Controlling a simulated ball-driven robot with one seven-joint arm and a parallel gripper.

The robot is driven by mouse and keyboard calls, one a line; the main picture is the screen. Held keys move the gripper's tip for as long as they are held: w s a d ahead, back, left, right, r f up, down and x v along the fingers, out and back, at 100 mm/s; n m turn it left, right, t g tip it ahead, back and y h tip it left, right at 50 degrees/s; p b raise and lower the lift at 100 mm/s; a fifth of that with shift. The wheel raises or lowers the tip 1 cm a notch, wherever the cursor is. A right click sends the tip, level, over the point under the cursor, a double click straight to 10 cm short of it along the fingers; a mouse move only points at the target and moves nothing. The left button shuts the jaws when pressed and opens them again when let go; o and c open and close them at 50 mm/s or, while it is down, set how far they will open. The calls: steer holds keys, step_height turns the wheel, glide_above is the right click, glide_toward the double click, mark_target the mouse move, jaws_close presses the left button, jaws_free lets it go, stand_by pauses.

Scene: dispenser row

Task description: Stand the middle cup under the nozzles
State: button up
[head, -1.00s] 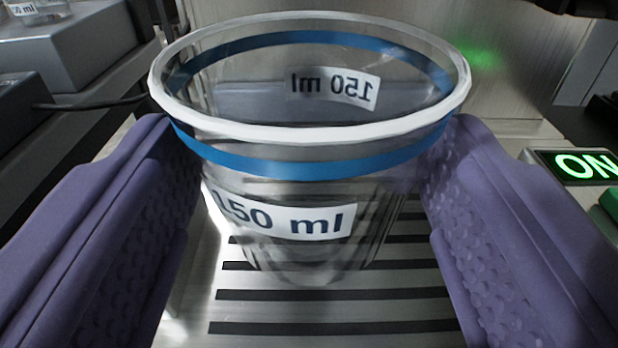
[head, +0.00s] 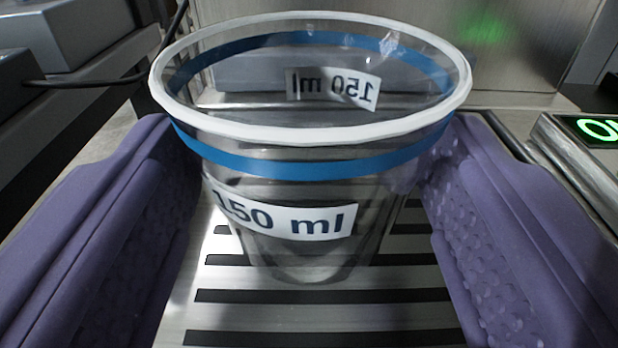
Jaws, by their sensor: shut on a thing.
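A clear cup (head: 300,160) with a white rim, a blue band and a "150 ml" label stands upright between the purple fingers of my gripper (head: 312,185). The gripper is shut on the cup, one finger on each side. The cup is over a metal drip grate (head: 320,322) with dark slots. I cannot tell whether its base touches the grate. The nozzles are not in view. I cannot tell from this view whether this cup is the middle one.
A metal panel with a green glow (head: 490,32) rises behind the cup. A lit green sign (head: 598,129) is at the right, partly cut off. Grey boxes (head: 70,30) and a black cable (head: 100,80) are at the upper left.

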steer(key=shift+f, duration=0.4)
steer(key=o, duration=1.2)
steer(key=shift+o, duration=0.2)
steer(key=shift+s, duration=0.1)
